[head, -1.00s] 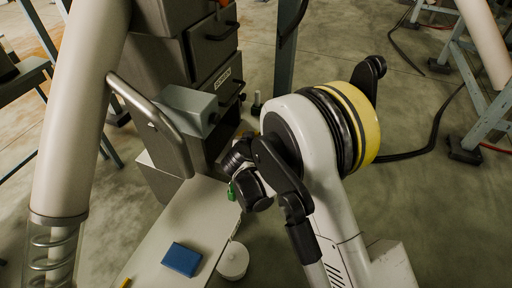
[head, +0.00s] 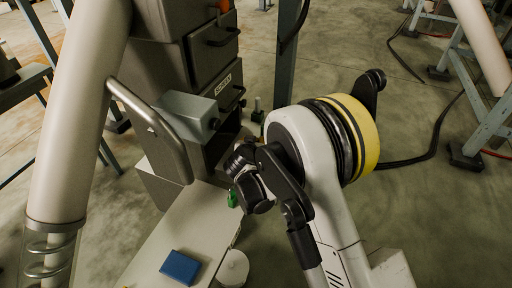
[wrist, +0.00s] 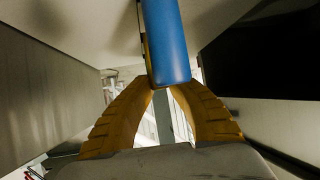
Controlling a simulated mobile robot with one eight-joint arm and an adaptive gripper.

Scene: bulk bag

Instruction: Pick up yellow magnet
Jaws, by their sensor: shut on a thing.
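In the wrist view, the two ridged yellow-orange fingers of my gripper (wrist: 162,90) are closed in on the lower end of a long blue bar (wrist: 166,40). The bar stands upright in the picture and covers the meeting point of the tips. A thin yellow strip shows along its left side; I cannot tell if this is the yellow magnet. In the head view, my black wrist hides the fingers. A small green thing (head: 232,198) shows beside the wrist.
A blue box (head: 180,266) lies on a pale bench (head: 158,245), with a white round pot (head: 233,268) beside it. A dark drawer cabinet (head: 212,50) and a grey box (head: 184,111) stand behind. A thick pale post (head: 75,140) is at left.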

